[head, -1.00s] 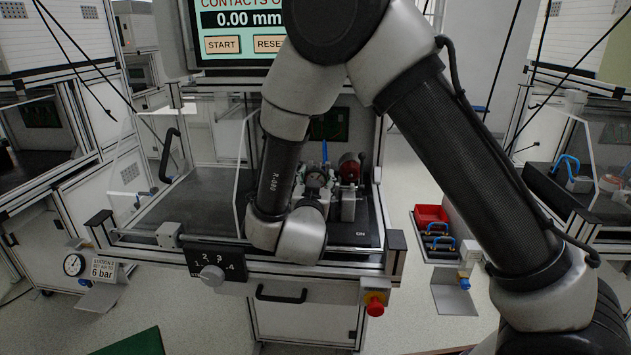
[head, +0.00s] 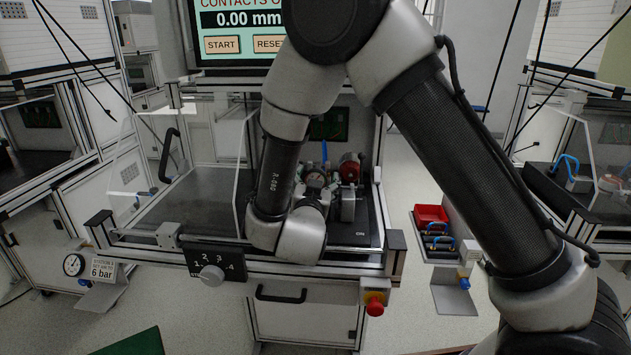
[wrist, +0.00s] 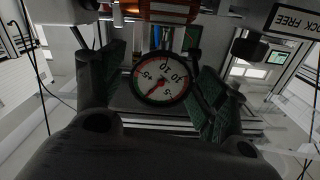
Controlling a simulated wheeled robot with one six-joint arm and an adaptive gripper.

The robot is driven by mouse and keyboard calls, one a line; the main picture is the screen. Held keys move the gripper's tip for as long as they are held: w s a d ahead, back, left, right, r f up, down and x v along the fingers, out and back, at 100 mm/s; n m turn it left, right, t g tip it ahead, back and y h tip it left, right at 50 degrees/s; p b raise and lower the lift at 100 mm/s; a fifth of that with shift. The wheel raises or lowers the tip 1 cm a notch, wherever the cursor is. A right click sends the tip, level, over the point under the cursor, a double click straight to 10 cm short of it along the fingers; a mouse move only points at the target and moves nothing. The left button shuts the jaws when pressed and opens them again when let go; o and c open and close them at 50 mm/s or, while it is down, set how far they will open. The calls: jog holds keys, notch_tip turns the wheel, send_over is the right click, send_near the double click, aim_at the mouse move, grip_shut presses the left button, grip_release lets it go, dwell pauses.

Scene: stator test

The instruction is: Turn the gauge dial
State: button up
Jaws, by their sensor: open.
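The gauge dial (wrist: 163,77) has a round white face with a dark rim, a red needle and upside-down numbers in the wrist view. My gripper (wrist: 158,85) is open, with one green-padded finger left of the dial and the other right of it. I cannot tell whether either pad touches the rim. In the head view the small gauge (head: 315,179) sits in the fixture on the bench, just beyond my wrist. My wrist and forearm hide part of it there, and the fingers are hard to make out.
A red motor-like part (head: 349,168) stands right of the gauge. A clear panel (head: 243,180) rises left of my forearm. A selector knob (head: 211,277) and a red stop button (head: 375,304) are on the bench front. A screen (head: 238,30) hangs above. The bench's left side is clear.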

jog(key=s+a, duration=0.1)
jog(key=s, duration=0.6)
jog(key=shift+s+a, duration=0.25)
jog(key=shift+s, duration=0.15)
jog(key=shift+s, duration=0.1)
